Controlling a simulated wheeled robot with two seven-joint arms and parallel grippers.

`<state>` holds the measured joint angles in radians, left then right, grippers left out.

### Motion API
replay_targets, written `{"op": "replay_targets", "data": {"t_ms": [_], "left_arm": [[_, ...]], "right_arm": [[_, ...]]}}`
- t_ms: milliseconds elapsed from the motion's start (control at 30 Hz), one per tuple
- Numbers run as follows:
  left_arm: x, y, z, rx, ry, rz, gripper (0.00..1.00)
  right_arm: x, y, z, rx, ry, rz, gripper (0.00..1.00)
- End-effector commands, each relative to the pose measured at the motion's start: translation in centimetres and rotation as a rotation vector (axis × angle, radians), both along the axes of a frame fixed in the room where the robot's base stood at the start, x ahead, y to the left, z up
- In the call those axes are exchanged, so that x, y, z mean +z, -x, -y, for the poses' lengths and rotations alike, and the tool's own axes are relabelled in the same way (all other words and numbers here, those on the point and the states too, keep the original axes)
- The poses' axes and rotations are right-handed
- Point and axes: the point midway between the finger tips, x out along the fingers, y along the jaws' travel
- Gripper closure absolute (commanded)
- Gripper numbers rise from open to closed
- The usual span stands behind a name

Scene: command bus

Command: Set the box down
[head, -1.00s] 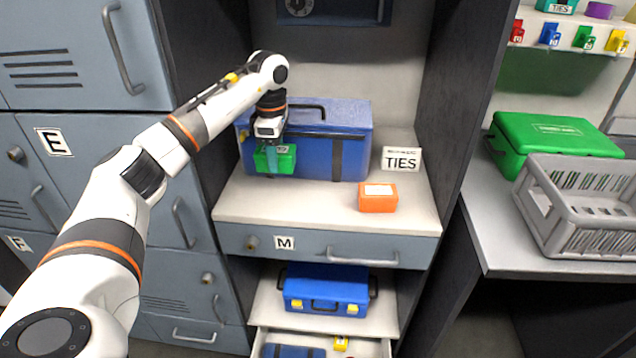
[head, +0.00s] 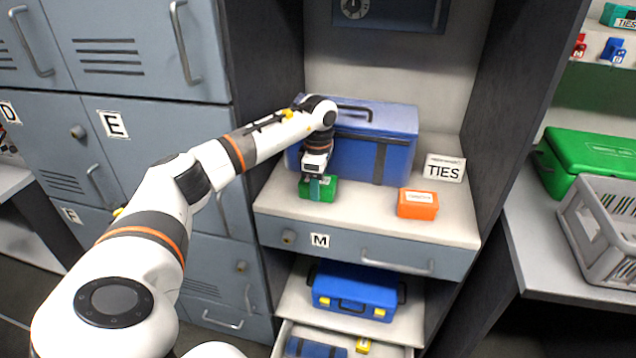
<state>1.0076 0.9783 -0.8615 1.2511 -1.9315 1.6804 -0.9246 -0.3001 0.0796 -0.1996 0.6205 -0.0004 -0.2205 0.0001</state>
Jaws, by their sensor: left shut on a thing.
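A small green box (head: 326,190) is in my left gripper (head: 316,181) at the left front part of the shelf (head: 370,222). The gripper points down with its fingers shut on the box. The box is low, at or just above the shelf surface; I cannot tell whether it touches. The gripper hides part of the box's top and front. My right gripper is not in view.
A large blue case (head: 395,150) stands behind the green box. An orange box (head: 418,204) and a TIES sign (head: 444,168) are to the right. Bare shelf lies between the green and orange boxes. A drawer (head: 385,254) is below.

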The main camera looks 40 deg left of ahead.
Motion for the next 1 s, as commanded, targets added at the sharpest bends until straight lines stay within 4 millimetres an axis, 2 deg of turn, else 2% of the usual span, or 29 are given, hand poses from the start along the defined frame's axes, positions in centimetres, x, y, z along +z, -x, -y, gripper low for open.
{"op": "replay_targets", "data": {"t_ms": [33,133,400,533,667,1000], "left_arm": [[-0.1,0.0,0.0,0.0,0.0,-0.001,0.46],[-0.1,0.0,0.0,0.0,0.0,-0.001,0.29],[0.0,0.0,0.0,0.0,0.0,-0.001,0.29],[0.8,-0.1,0.0,0.0,0.001,0.003,0.29],[2.9,-0.1,0.0,0.0,-0.001,0.005,0.29],[10.0,-0.1,0.0,0.001,0.001,0.004,0.29]], "right_arm": [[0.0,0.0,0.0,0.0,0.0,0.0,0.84],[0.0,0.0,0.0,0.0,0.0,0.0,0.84],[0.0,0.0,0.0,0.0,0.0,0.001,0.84],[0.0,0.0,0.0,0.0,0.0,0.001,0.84],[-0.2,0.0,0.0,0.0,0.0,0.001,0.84],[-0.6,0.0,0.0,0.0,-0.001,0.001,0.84]]}}
